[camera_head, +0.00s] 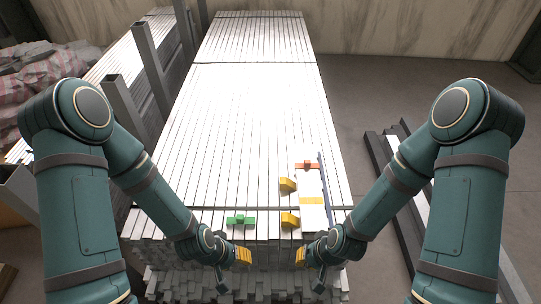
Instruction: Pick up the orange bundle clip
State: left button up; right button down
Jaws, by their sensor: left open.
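The orange bundle clip (306,165) lies at the far end of a white strip, on the right part of the stack of pale metal bars. Nothing covers it. My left gripper (235,271) is open and empty at the near end of the stack, left of and well nearer than the clip. My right gripper (309,270) is also at the near end, apart from the clip; its jaw state is unclear.
A green clip (240,219) lies left on the stack (250,120). Two yellow blocks (288,185) (290,219) lie beside the white strip (312,186). Grey posts (148,55) stand along the left. Dark beams (385,170) lie on the floor at right.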

aim_at(307, 164)
jog(key=k+l, duration=0.15)
jog(key=l, duration=0.2)
jog(key=k+l, duration=0.15)
jog(key=l, duration=0.2)
jog(key=k+l, duration=0.15)
jog(key=l, duration=0.65)
jog(key=k+l+z, duration=0.1)
jog(key=l, duration=0.4)
jog(key=i+l, duration=0.3)
jog(key=l, duration=0.15)
jog(key=i+l+z, duration=0.1)
jog(key=i+l, duration=0.2)
jog(key=i, duration=0.5)
